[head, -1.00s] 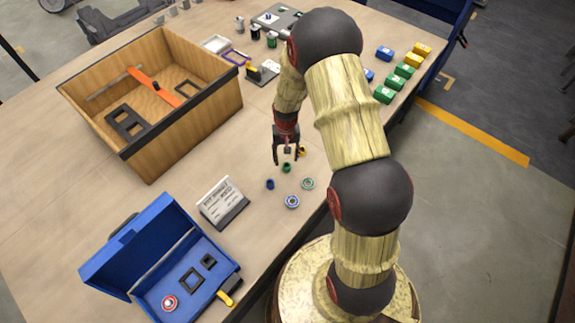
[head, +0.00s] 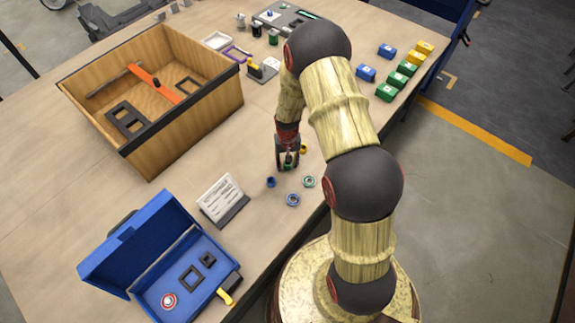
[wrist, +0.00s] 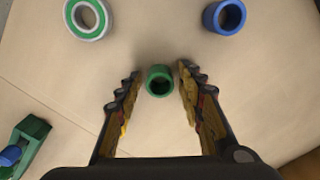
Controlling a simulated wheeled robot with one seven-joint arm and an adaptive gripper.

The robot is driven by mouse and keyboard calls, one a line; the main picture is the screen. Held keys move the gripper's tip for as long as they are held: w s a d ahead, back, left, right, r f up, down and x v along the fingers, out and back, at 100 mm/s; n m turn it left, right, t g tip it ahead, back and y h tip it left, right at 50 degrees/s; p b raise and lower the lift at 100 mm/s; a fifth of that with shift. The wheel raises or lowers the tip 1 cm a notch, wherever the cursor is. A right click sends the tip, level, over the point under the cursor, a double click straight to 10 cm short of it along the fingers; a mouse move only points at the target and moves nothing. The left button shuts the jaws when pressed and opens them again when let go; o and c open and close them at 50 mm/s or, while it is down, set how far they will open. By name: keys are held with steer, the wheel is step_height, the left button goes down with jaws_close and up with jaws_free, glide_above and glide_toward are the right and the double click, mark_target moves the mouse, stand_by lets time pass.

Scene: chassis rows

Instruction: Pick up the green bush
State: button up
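The green bush (wrist: 159,81) is a small green ring-shaped sleeve standing on the table. In the wrist view it sits between the tips of my gripper (wrist: 158,88), with a thin gap on each side. My gripper is open around it. In the head view my gripper (head: 287,165) is low at the table, and the green bush (head: 289,161) shows only partly between the fingers.
A blue bush (wrist: 224,16) and a green-and-white ring (wrist: 88,18) lie close by. The head view also shows a blue-and-white ring (head: 293,200), a yellow bush (head: 303,149) and a card stand (head: 224,199). A wooden crate (head: 190,125) and blue toolbox (head: 130,262) stand left.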

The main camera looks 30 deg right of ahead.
steer(key=c, duration=0.6)
steer(key=shift+r, duration=0.8)
steer(key=s+a+r, duration=0.2)
steer(key=s+r, duration=0.1)
steer(key=s, duration=0.1)
steer(key=s+a+r+p, duration=0.1)
steer(key=s+a+r, duration=0.2)
steer(key=s+r, duration=0.1)
steer(key=s+a+r+p, duration=0.1)
steer(key=s+a+r, duration=0.1)
steer(key=s+r, duration=0.2)
steer(key=shift+a+r, duration=0.15)
steer(key=shift+r, duration=0.05)
